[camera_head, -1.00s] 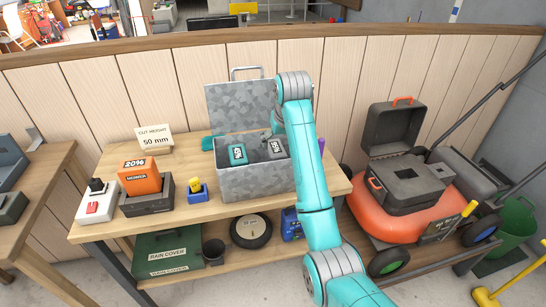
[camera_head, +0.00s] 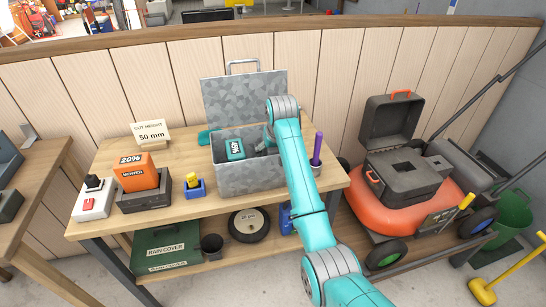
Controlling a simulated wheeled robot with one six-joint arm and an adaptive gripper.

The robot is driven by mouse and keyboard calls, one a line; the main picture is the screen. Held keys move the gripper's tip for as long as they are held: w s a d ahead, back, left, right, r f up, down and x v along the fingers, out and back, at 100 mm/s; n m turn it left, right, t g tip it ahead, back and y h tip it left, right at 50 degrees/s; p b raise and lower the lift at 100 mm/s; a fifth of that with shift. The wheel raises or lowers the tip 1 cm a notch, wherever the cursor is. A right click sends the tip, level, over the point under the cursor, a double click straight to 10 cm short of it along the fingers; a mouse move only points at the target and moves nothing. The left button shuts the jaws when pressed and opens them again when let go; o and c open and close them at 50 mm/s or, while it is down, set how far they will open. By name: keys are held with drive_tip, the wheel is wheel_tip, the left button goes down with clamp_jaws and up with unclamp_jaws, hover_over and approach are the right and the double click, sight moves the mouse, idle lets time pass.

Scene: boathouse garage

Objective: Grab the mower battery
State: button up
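A teal block (camera_head: 235,149) with a pale label lies inside the box. My gripper (camera_head: 263,143) is at the right part of the box opening, right of the teal block. My arm covers most of it, so its fingers and anything between them cannot be made out.
A white switch box (camera_head: 94,203), a blue holder with a yellow piece (camera_head: 195,188) and a "CUT HEIGHT 50 mm" card (camera_head: 151,134) share the bench. A purple-handled tool (camera_head: 318,148) stands right of the box. An orange mower (camera_head: 400,213) with an open compartment is at right.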

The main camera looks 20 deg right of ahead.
drive_tip(key=shift+w+f, duration=0.1)
drive_tip(key=shift+f, duration=0.2)
clamp_jaws()
drive_tip(key=shift+r, duration=0.1)
idle(0.4)
